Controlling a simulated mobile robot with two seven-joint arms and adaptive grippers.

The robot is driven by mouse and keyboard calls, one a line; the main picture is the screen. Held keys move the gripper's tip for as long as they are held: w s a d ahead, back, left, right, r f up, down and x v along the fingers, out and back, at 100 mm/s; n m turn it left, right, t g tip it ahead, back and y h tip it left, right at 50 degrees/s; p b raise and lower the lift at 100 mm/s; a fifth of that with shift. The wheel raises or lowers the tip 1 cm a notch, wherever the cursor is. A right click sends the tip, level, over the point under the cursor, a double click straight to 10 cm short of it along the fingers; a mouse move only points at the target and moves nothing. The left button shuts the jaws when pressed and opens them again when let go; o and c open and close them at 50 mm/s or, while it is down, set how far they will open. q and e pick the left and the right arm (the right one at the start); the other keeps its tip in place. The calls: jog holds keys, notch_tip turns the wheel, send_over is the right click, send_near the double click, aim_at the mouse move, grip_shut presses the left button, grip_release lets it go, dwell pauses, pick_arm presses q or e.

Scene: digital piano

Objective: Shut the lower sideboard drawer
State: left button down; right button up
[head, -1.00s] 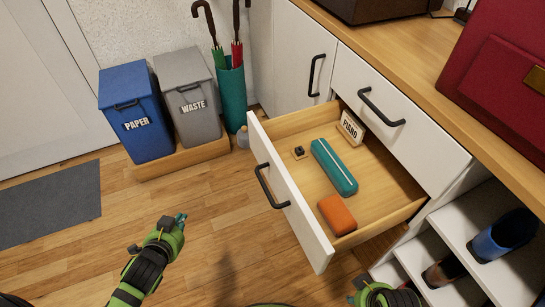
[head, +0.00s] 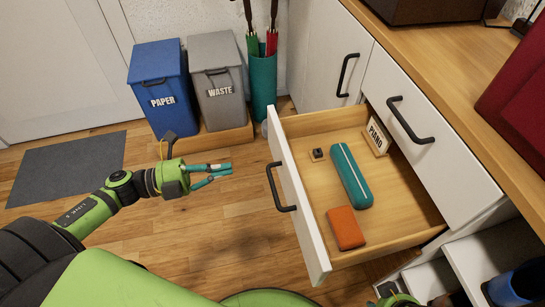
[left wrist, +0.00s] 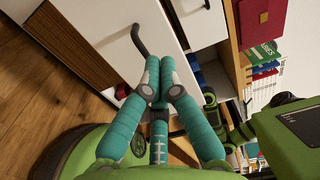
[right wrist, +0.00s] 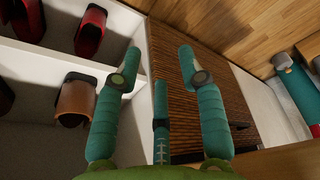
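The lower sideboard drawer (head: 300,215) is pulled well out below a shut upper drawer (head: 430,125). Its white front has a black bar handle (head: 277,188). Inside lie a teal case (head: 350,175), an orange box (head: 346,228), a small dark item on a wooden square (head: 317,154) and a PIANO sign (head: 377,137). My left gripper (head: 231,169) is left of the drawer front, apart from the handle. Its fingers are drawn together and empty, as the left wrist view (left wrist: 160,65) also shows. My right gripper (right wrist: 159,56) is open and empty near the shoe shelves; the head view barely shows it.
A blue PAPER bin (head: 160,85) and a grey WASTE bin (head: 217,80) stand at the back left beside a teal umbrella stand (head: 263,85). White shoe shelves (right wrist: 50,65) are low on the right. The wooden floor (head: 225,225) before the drawer is clear.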

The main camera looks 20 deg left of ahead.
aim_at(283, 157)
pick_arm(q)
jog(key=b+x, duration=0.1)
jog(key=x, duration=1)
jog(key=shift+w+d, duration=0.1)
jog(key=shift+w, duration=0.05)
pick_arm(e)
notch_tip(283, 157, up, 3)
jog(key=shift+r, duration=0.1)
